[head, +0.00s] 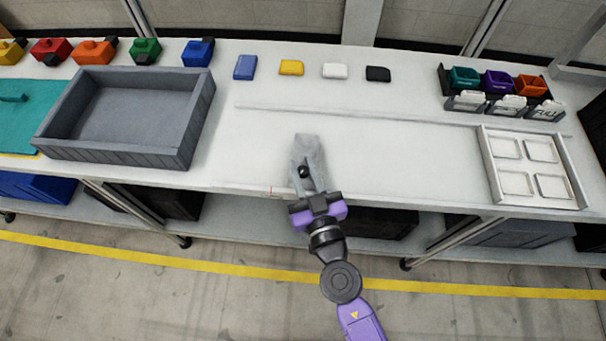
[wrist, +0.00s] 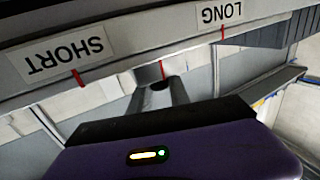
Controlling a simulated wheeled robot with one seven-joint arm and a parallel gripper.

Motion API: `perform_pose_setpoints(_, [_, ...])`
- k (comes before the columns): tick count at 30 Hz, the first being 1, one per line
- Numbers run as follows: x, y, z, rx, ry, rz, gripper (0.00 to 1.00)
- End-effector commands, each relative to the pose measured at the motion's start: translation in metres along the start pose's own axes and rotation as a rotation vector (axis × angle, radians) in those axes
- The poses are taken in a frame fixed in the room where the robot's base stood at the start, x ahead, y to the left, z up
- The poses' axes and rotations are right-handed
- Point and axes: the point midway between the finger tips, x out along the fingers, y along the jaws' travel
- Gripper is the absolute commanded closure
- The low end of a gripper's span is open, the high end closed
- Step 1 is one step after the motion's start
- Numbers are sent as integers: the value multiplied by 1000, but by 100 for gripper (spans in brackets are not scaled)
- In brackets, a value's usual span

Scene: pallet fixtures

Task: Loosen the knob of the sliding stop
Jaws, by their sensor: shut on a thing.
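The sliding stop (head: 307,147) is a grey block at the front edge of the white bench, in the middle of the head view. Its small black knob (head: 304,171) faces me. My gripper (head: 307,177) is shut on the knob, its fingers on either side. In the wrist view the fingertips (wrist: 159,88) close around the dark knob end, which they partly hide. Above it runs a grey edge with a SHORT label (wrist: 65,55) and a LONG label (wrist: 220,14), each with a red mark. A third red line (wrist: 162,70) lies between those marks.
A grey open box (head: 195,125) stands left of the stop. A white tray with square pockets (head: 484,165) is at right, and small coloured bins (head: 497,82) stand behind it. Several coloured blocks line the back.

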Motion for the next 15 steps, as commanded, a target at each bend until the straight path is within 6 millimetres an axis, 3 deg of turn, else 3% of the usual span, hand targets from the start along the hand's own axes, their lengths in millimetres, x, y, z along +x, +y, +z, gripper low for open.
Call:
perform_pose_setpoints(1, [0,2,8,0,-3,-32,100])
perform_pose_setpoints(15, [0,3,-6,-5,-3,-446,100])
